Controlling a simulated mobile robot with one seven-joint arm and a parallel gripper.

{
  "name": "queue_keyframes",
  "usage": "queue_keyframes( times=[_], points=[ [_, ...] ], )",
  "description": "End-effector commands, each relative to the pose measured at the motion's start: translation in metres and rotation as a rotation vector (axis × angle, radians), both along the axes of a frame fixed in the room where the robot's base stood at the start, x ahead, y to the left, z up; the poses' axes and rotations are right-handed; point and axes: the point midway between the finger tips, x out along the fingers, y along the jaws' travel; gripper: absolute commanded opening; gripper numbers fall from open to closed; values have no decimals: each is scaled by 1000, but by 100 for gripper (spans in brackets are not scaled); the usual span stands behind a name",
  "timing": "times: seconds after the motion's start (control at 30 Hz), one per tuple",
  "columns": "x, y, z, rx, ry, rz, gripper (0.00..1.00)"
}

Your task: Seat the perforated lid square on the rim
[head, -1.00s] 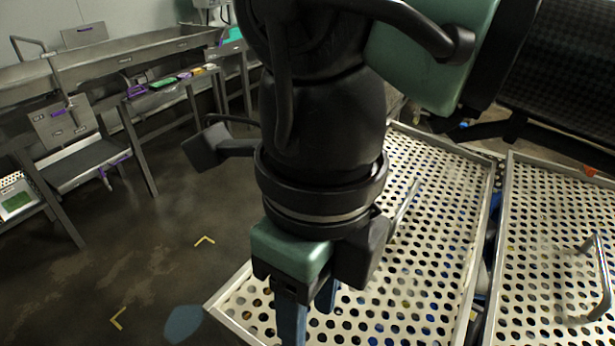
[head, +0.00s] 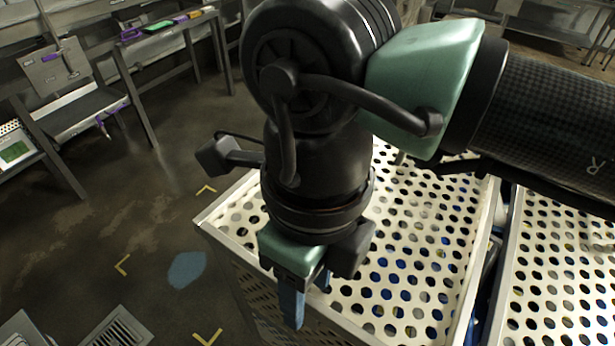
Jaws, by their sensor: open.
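A pale perforated lid (head: 425,250) with a metal edge lies over a perforated basket (head: 246,285). Blue contents show through its holes. My arm covers part of the lid, and the handle seen on it earlier is hidden now. At the left corner the lid edge and basket rim look close together, but I cannot tell whether the lid sits square. My gripper (head: 307,296) points down over the lid's near left edge, with its blue fingers apart and nothing visible between them. I cannot tell its height above the lid.
A second perforated lid (head: 560,285) lies to the right across a narrow dark gap. Metal benches (head: 85,100) stand at the back left. The floor (head: 150,215) at left is open, with yellow corner marks and a blue patch. A slatted grey object (head: 118,328) is at the bottom left.

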Motion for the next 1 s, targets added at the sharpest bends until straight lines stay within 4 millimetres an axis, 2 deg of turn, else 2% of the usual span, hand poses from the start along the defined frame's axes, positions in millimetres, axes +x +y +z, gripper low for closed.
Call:
queue_keyframes(
  times=[0.27,0.37,0.57,1.0],
  points=[
    [0,0,-1,0,0,0,50],
    [0,0,-1,0,0,0,36],
    [0,0,-1,0,0,0,0],
    [0,0,-1,0,0,0,0]
  ],
)
